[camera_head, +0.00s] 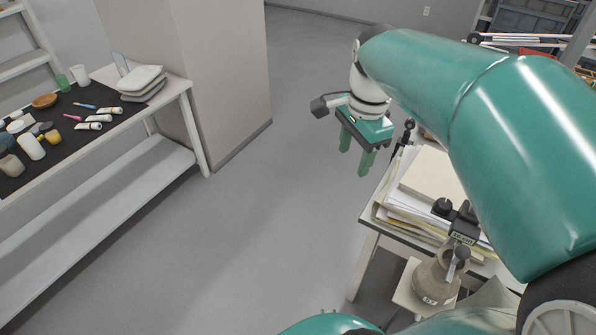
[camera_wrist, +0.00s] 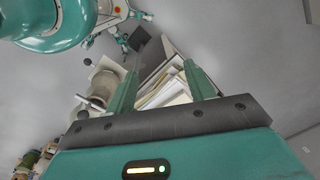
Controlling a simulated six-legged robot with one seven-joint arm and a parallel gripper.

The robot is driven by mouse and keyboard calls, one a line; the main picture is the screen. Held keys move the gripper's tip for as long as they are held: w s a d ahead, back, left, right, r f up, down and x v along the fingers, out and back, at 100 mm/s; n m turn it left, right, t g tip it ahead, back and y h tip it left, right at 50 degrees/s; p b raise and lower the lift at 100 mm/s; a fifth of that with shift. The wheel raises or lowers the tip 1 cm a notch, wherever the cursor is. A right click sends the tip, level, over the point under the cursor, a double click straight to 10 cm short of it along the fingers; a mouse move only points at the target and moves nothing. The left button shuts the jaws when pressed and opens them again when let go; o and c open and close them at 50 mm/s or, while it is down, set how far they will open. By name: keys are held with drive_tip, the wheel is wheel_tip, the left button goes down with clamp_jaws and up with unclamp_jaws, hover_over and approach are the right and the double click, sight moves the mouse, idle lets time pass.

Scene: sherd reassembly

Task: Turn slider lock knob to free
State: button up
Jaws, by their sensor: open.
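My gripper (camera_head: 356,152) hangs over the floor at the near table's left edge, with its two green fingers apart and nothing between them. In the wrist view my gripper (camera_wrist: 160,68) is also open, with papers visible beyond the fingers. A dark clamp-like fitting with a black round knob (camera_head: 441,207) and a small label sits above a grey-brown vessel (camera_head: 434,283). I cannot tell for certain whether this is the slider lock knob, or which position it is in. Another slim black fitting (camera_head: 404,136) stands near my gripper. The vessel (camera_wrist: 105,83) shows left of the fingers in the wrist view.
A stack of papers and folders (camera_head: 400,215) lies on the near table. A shelf table (camera_head: 185,90) at the left holds a dark mat with tubes, bottles and a bowl. A square pillar (camera_head: 220,80) stands behind it. The grey floor between the tables is clear.

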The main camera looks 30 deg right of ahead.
drive_tip(key=a+n+t, duration=0.2)
drive_tip(key=a+n, duration=0.9)
drive_tip(key=a, duration=0.1)
drive_tip(key=shift+s+t, duration=0.15)
drive_tip(key=shift+t, duration=0.25)
drive_tip(key=shift+a+f, duration=0.1)
drive_tip(key=s+a+f+n+t, duration=0.1)
drive_tip(key=s+a+n+t, duration=0.1)
drive_tip(key=a+n, duration=0.5)
drive_tip(key=shift+s+n, duration=0.15)
drive_tip(key=shift+n, duration=0.35)
drive_tip(key=shift+f, duration=0.1)
drive_tip(key=c, duration=0.4)
drive_tip(key=shift+d, duration=0.15)
